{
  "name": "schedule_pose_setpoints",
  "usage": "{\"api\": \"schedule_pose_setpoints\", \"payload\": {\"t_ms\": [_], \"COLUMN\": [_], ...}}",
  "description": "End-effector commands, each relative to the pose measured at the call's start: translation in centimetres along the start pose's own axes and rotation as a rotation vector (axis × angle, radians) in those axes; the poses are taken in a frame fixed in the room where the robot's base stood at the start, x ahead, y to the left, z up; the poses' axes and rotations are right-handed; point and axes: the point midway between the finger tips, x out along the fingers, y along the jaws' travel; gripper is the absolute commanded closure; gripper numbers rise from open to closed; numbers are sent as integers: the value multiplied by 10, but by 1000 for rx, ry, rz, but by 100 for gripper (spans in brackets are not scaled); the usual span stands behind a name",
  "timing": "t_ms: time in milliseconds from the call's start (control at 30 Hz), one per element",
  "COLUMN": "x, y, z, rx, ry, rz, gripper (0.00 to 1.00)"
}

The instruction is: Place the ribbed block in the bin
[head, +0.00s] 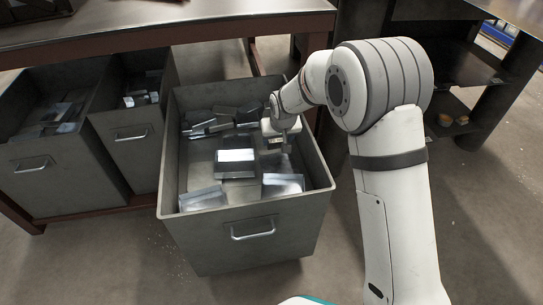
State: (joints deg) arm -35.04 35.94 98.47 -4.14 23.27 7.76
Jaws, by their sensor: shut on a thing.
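The grey metal bin (256,222) stands on the floor at the centre of the head view, open at the top, with a handle on its front. My gripper (276,146) is over the right part of the bin's opening, pointing down. It is shut on a small grey piece, apparently the ribbed block, mostly hidden by the fingers and blending with the metal below. Its ribs cannot be made out. I cannot tell whether it touches the pieces under it.
Several loose metal pieces (236,163) lie in the bin. Two more grey bins (62,165) with scrap stand at the left, under a workbench (150,24). A dark shelf unit (455,85) is at the right. The floor in front of the bin is clear.

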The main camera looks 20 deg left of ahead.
Motion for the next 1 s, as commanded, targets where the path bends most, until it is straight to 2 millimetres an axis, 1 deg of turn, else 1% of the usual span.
{"api": "schedule_pose_setpoints", "payload": {"t_ms": [33, 167, 300, 400, 667, 800, 833, 1000], "x": [7, 17, 40, 52, 52, 55, 56, 55], "y": [-2, -4, -6, -6, -6, -6, -6, -6], "z": [2, 7, 17, 21, 21, 23, 23, 23], "rx": [-3, -7, -9, -10, -10, -10, -10, -10], "ry": [2, 2, 1, 2, 4, 3, 2, 1], "rz": [-1, -3, -3, -4, -4, -4, -4, -4], "gripper": [72, 72, 72, 72, 72, 72, 36, 22]}}
